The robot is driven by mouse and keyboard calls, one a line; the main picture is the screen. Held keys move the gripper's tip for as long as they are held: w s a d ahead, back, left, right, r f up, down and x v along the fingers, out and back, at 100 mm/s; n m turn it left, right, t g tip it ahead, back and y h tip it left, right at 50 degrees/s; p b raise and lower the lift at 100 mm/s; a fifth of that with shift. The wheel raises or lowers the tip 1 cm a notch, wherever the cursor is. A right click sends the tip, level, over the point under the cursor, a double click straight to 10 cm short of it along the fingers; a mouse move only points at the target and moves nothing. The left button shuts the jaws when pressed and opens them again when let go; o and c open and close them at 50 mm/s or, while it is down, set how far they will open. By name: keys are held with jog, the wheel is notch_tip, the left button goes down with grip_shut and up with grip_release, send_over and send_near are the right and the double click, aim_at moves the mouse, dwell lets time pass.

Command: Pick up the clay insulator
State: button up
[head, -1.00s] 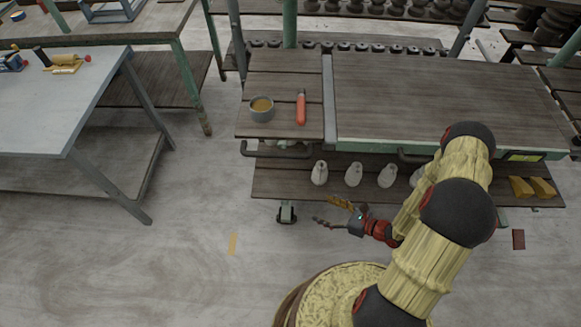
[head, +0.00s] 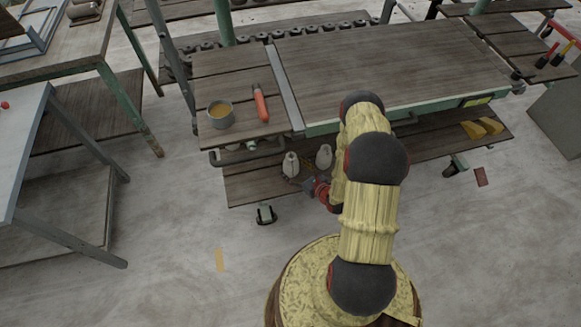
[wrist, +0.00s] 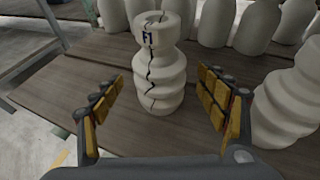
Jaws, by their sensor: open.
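A pale, ribbed clay insulator (wrist: 158,65) stands upright on the wooden lower shelf in the wrist view. It has dark cracks down its side and a small dark mark near the top. My gripper (wrist: 160,100) is open, with one padded finger to the left of this insulator and one to the right, both apart from it. In the head view two pale insulators show on the lower shelf, one at the left (head: 291,164) and one at the right (head: 324,157). My gripper (head: 303,185) is close in front of them there, partly hidden by my arm.
Another ribbed insulator (wrist: 290,95) stands close to the right finger. Several pale bottle-like pieces stand behind. The upper worktop (head: 390,65) overhangs the lower shelf (head: 250,187). A grey cup (head: 220,115) and a red-handled tool (head: 260,103) lie above.

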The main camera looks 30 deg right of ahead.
jog(key=shift+b+x, duration=0.35)
jog(key=shift+x, duration=1)
jog(key=c, duration=0.3)
jog(key=c, duration=1.5)
